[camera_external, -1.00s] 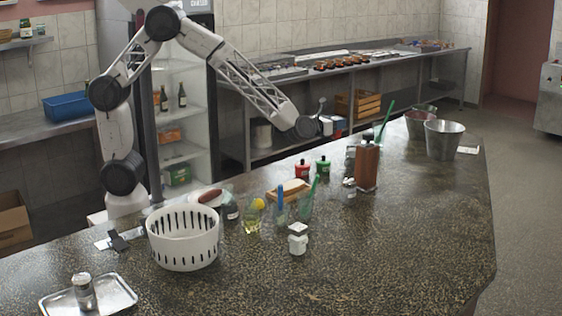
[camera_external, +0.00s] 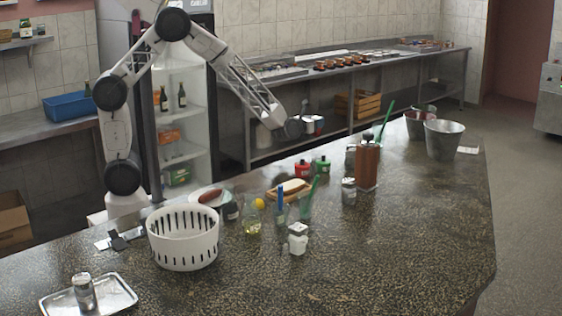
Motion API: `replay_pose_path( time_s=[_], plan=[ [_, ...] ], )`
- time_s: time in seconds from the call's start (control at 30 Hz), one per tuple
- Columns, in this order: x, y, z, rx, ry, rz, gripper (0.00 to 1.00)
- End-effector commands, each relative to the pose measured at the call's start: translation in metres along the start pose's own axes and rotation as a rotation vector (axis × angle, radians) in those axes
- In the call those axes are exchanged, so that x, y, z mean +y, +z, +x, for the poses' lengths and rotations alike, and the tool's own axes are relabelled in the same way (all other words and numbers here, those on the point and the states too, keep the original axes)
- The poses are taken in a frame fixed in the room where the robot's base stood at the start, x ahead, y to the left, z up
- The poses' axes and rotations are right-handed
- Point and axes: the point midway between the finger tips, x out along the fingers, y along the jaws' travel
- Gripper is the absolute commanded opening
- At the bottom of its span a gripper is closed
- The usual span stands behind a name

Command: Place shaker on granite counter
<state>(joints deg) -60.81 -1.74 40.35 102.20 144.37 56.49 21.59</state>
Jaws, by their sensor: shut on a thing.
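My gripper (camera_external: 304,127) is at the end of my raised arm, in the air beyond the counter's far edge. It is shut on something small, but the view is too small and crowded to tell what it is. A glass shaker with a metal lid (camera_external: 84,293) stands upright on a metal tray (camera_external: 122,287) at the front left. A similar shaker (camera_external: 348,191) stands on the speckled granite counter (camera_external: 400,255), beside the brown bottle. My gripper is well above and apart from both.
A white slotted basket (camera_external: 183,240), a white grinder (camera_external: 298,239), glasses, a hot dog board (camera_external: 288,190) and a tall brown bottle (camera_external: 367,167) stand on the counter. Metal buckets (camera_external: 444,139) are at the far right. The front right is clear.

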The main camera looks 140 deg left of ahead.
Motion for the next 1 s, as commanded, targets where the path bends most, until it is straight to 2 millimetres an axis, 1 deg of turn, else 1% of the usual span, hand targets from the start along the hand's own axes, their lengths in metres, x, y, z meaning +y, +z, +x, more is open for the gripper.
replay_pose_path(
  time_s=[0.17, 0.4, 0.57, 0.77, 1.0],
  plan=[
    [0.004, -0.001, 0.001, 0.0, 0.002, 0.0, 0.18],
    [0.003, -0.001, 0.001, 0.0, 0.002, 0.0, 0.18],
    [0.002, -0.001, 0.005, 0.0, 0.002, 0.0, 0.18],
    [-0.005, -0.003, 0.021, 0.0, 0.002, 0.0, 0.18],
    [-0.018, -0.006, 0.049, 0.0, 0.002, 0.0, 0.18]
  ],
)
